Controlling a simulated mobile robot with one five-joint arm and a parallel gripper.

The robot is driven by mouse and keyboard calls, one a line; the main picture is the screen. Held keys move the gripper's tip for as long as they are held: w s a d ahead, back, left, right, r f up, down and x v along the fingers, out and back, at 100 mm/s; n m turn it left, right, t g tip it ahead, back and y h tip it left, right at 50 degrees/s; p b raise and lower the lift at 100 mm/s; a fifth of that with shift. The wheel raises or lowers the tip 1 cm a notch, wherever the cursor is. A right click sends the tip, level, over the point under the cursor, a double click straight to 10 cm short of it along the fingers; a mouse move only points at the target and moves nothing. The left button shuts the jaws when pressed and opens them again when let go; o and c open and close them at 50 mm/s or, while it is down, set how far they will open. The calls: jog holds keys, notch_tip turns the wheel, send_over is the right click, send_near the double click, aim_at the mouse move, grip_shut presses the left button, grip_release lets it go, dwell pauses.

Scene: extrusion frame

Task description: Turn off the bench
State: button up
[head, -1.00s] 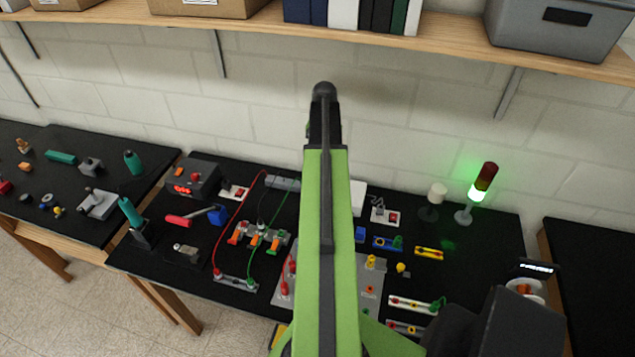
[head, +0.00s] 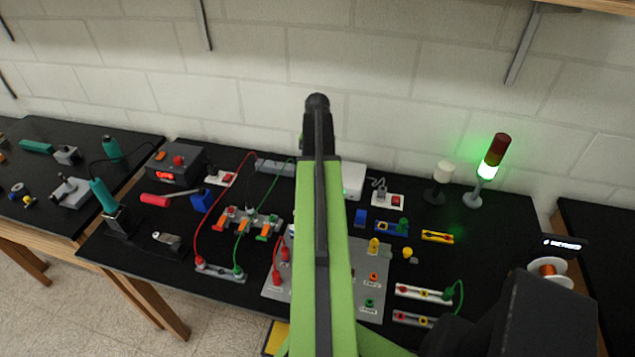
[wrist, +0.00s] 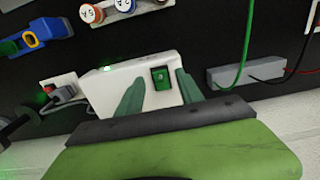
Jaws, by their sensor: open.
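The black bench (head: 150,250) carries a stack light (head: 490,165) with its green section lit and a dark red top. A white box (head: 354,180) stands at the back of the bench, partly hidden behind my arm. In the wrist view the white box (wrist: 110,93) shows a green rocker switch (wrist: 161,78) and a small green light. My gripper (wrist: 160,92) is open and empty, its two teal fingers apart in front of the box, with the switch between them in the picture. I cannot tell whether they touch it. In the head view my arm hides the fingers.
White plates with red switches sit at the back, one right of the box (head: 388,200) and one left (head: 221,178). A grey strip (wrist: 245,73) with cables lies beside the box. A red-display station (head: 175,163), leads and terminal blocks crowd the bench. The wall is close behind.

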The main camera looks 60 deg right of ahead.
notch_tip(320, 180, down, 2)
jog(key=shift+f+b, duration=0.1)
jog(key=shift+b, duration=0.4)
grip_shut()
